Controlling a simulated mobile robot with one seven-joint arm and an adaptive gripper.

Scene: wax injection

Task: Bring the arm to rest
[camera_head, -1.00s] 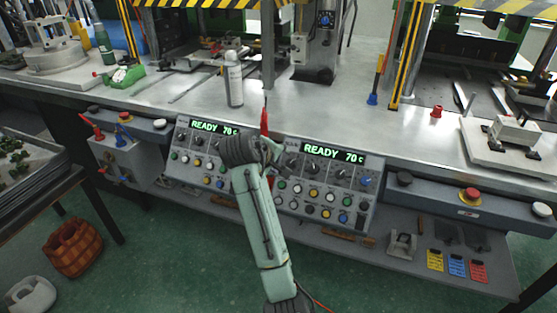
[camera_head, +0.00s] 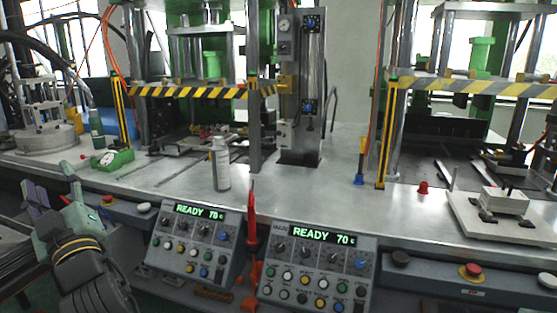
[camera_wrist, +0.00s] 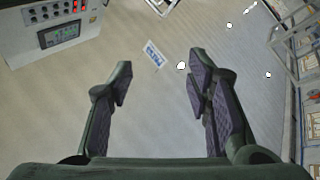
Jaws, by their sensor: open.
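My gripper (camera_head: 52,200) is at the left of the head view, in front of the bench's front edge, with its fingers pointing up and to the left. In the wrist view my gripper (camera_wrist: 158,78) has its two dark fingers spread wide with nothing between them. Beyond them is a pale floor with a small blue and white label (camera_wrist: 154,54). My arm comes in from the lower left of the head view.
Two control panels reading READY 70 c, left (camera_head: 190,246) and right (camera_head: 318,272), front the metal bench (camera_head: 290,205). A spray can (camera_head: 220,164) and a white block fixture (camera_head: 505,222) stand on it. A red pointed tool (camera_head: 251,228) stands between the panels.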

